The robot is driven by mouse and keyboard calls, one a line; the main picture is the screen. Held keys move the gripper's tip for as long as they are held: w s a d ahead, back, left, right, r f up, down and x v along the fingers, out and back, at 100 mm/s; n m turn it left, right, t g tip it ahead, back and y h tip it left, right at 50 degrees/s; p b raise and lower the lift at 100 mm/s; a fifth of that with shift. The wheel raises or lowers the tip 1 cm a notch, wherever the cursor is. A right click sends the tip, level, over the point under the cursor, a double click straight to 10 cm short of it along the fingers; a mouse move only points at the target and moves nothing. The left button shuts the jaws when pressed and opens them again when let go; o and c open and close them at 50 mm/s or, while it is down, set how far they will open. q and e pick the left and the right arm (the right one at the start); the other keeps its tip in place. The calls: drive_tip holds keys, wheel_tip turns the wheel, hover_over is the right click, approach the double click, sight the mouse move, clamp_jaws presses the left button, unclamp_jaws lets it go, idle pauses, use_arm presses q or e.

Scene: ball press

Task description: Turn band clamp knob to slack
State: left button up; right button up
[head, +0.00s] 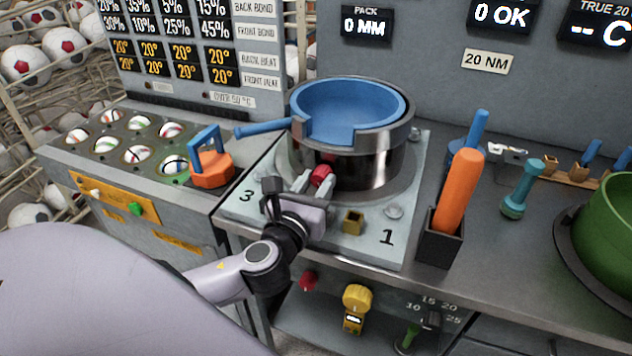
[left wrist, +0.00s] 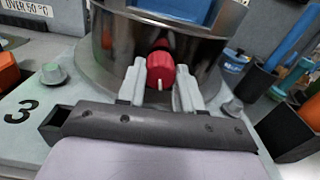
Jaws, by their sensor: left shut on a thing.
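The red band clamp knob (head: 321,176) sits at the front of the shiny metal band (head: 350,165) around the press pot. In the left wrist view the knob (left wrist: 160,70) shows a small white pointer mark low on its face. My left gripper (head: 318,182) is at the knob with a finger on each side of it, shut on it; the fingers also show in the left wrist view (left wrist: 160,84). A blue pan-like insert (head: 350,105) with a handle pointing left sits in the top of the pot. My right gripper is not in view.
A grey plate (head: 375,235) marked 3 and 1 lies under the pot, with a small brass block (head: 352,221) at front. An orange-handled tool stands in a black holder (head: 440,238) to the right. An orange weight (head: 212,170) with a blue handle sits left.

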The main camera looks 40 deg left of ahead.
use_arm(q)
drive_tip(key=n, duration=0.3)
drive_tip(key=shift+n, duration=0.4)
drive_tip(key=n, duration=0.3)
drive_tip(key=shift+n, duration=0.3)
drive_tip(key=n, duration=0.3)
drive_tip(key=shift+n, duration=2.1)
drive_tip(key=o, duration=1)
drive_tip(key=shift+o, duration=0.2)
drive_tip(key=shift+s, duration=0.1)
